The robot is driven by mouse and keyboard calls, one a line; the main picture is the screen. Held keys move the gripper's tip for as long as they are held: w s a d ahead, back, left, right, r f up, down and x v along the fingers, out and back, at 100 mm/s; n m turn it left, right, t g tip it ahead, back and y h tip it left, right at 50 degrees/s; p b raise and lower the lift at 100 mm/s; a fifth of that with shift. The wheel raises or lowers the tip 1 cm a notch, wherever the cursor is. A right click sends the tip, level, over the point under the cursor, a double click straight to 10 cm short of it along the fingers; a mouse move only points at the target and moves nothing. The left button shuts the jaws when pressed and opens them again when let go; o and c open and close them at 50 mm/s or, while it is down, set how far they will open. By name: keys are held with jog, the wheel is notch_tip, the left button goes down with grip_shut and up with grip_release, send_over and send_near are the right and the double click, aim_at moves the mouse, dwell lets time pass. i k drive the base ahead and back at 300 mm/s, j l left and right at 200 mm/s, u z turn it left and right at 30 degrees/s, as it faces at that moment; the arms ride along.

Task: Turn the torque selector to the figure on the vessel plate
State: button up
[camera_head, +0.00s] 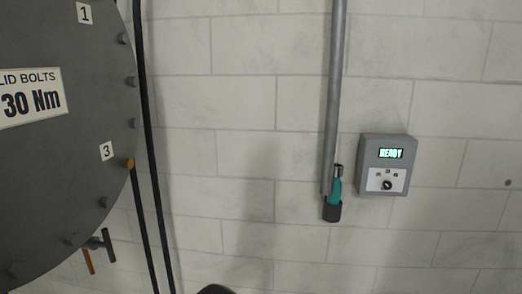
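The vessel plate (31,98) is a white label on the dark round vessel lid at the left. It reads "LID BOLTS" and "30 Nm"; its left edge is cut off. The torque selector (387,185) is a small black knob on the white panel of a grey wall box at the right. Small marks sit around the knob, too small to read, and its setting cannot be told. The box's green display (391,153) reads "READY". A teal-handled tool (335,190) stands in a dark holder left of the box. My gripper is not in view.
A grey vertical pipe (335,80) runs down the wall above the tool holder (332,211). Black hoses or cables (149,150) run beside the vessel lid (60,180), which has bolts at its rim. A dark rounded shape (215,289) shows at the bottom edge. The wall around the box is clear.

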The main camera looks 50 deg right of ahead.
aim_at(387, 184)
jog(key=z, duration=2.6)
